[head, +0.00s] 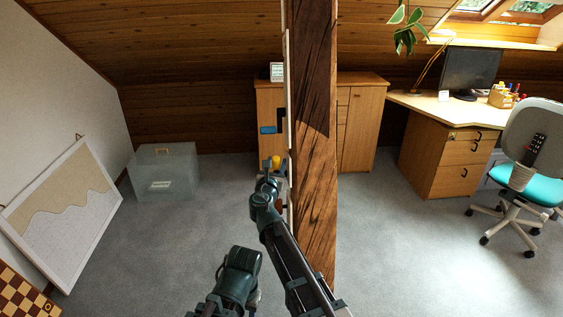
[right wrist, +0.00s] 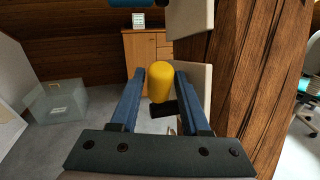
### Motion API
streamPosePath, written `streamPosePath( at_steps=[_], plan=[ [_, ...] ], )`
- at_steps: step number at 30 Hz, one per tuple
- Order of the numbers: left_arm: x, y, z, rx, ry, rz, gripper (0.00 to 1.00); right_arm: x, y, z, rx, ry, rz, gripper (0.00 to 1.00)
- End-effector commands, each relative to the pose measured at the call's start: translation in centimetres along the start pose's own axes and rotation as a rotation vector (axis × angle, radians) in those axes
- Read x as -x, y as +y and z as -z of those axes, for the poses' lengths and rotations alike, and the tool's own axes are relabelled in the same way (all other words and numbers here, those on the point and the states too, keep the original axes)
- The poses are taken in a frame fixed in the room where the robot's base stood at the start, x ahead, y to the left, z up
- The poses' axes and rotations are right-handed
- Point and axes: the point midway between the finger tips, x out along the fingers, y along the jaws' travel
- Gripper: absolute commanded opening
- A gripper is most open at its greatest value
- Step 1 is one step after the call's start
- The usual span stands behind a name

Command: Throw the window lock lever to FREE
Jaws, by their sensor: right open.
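A yellow rounded knob (right wrist: 160,82), which looks like the lever's grip, stands between the fingers of my right gripper (head: 274,165). It also shows small in the head view (head: 276,160). The gripper is open, with one blue finger on each side of the knob; I cannot tell whether either touches it. A black part (right wrist: 164,108) sits just below the knob. Pale plates (right wrist: 191,82) stand behind it against the timber post (head: 315,130). No FREE lettering can be read. My left gripper cannot be made out.
A blue piece (head: 267,130) and a black bar (head: 281,118) sit above the knob, left of the post. A wooden cabinet (head: 361,120) stands behind. A clear box (head: 163,177) is on the left, a desk (head: 430,106) and chair (head: 537,185) on the right.

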Motion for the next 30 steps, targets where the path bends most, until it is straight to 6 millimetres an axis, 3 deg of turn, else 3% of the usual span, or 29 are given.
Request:
streamPosePath(
  at_steps=[9, 17, 30],
  plan=[
    [0.00, 0.00, -0.02, 0.000, 0.000, 0.000, 0.50, -0.27, 0.14, 0.01, 0.000, 0.000, -0.001, 0.44],
    [0.00, 0.00, -0.01, 0.000, 0.000, 0.000, 0.50, -0.25, 0.14, 0.01, 0.000, 0.000, -0.001, 0.00],
    [0.00, 0.00, -0.01, 0.000, 0.000, 0.000, 0.50, -0.24, 0.14, 0.02, 0.000, 0.000, -0.001, 0.00]
  ],
)
